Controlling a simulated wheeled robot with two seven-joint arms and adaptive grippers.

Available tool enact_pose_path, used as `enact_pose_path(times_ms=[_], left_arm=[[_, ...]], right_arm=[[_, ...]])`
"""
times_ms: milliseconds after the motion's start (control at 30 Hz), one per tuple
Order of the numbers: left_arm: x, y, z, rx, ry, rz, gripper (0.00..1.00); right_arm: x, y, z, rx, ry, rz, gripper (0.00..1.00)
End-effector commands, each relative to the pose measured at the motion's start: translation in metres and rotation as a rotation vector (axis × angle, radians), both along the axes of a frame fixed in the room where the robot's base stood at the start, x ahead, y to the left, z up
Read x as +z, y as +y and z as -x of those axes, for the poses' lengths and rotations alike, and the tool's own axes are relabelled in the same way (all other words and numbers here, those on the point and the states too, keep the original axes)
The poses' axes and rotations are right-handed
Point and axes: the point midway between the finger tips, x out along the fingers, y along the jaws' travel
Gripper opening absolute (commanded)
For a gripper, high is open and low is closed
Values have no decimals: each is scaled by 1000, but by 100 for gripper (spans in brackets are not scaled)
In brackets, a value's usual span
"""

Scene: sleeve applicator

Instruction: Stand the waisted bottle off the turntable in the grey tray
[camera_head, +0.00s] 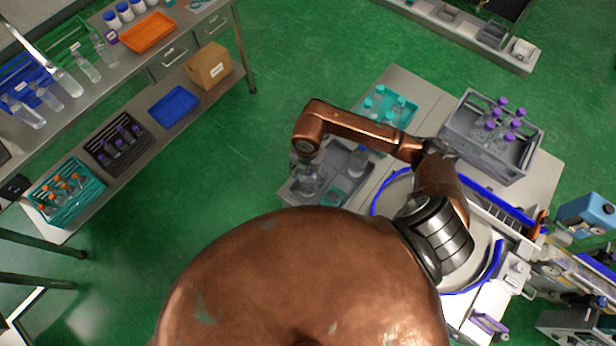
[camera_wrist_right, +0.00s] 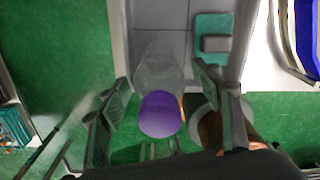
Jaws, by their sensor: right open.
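A clear bottle with a purple cap (camera_wrist_right: 160,114) is between the fingers of my right gripper (camera_wrist_right: 161,80) in the right wrist view. The fingers are apart, one on each side of it. Its body lies over the grey tray (camera_wrist_right: 161,14), at the tray's edge; its base is hard to see. In the head view my right gripper (camera_head: 309,180) is over the left part of the grey tray (camera_head: 340,151). The white turntable (camera_head: 391,203) with a blue rim is partly hidden under my right arm. My left gripper is not in view.
A teal piece (camera_head: 334,196) lies at the tray's front. A teal rack (camera_head: 403,109) of capped bottles stands behind, and a grey crate (camera_head: 470,143) with several purple-capped bottles is at right. The green floor left of the table is clear.

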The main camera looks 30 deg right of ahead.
Motion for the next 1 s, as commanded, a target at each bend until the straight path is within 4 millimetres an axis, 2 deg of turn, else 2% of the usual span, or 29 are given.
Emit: enact_pose_path(times_ms=[300,500,700,1000], left_arm=[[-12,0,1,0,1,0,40],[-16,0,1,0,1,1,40],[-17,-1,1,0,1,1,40],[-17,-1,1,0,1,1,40]], right_arm=[[64,0,-2,2,-6,1,59],[97,0,-1,1,-3,1,59],[111,0,0,0,-1,2,59],[112,0,0,-1,-1,1,59]])
